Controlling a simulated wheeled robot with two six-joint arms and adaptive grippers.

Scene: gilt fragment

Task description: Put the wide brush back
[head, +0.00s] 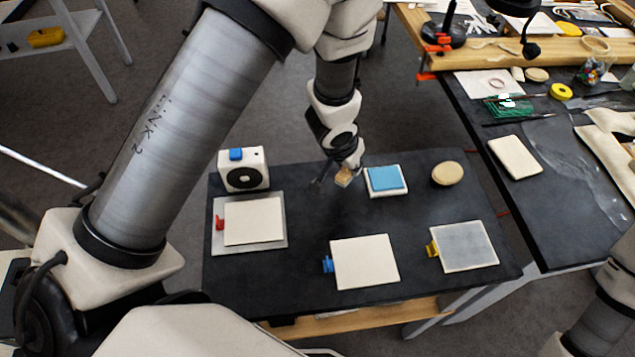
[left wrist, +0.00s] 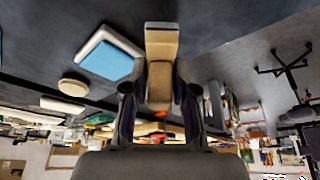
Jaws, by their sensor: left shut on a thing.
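The wide brush (head: 343,178) is a small tan block-like piece at the back middle of the dark table. My left gripper (head: 337,172) is shut on it, with the arm reaching down from above. In the left wrist view the brush (left wrist: 161,45) stands out between the two dark fingers of the left gripper (left wrist: 160,95), its broad tan end pointing away from the palm. The brush appears held just above the table; the exact gap is hard to tell. Part of my right arm shows at the lower right, but its gripper is out of view.
A blue pad in a white tray (head: 386,193) lies just right of the brush, with a round tan disc (head: 447,173) beyond. A white fan-like box (head: 243,173) stands at left. Square panels with red (head: 254,220), blue (head: 365,262) and yellow (head: 464,247) clips lie in front.

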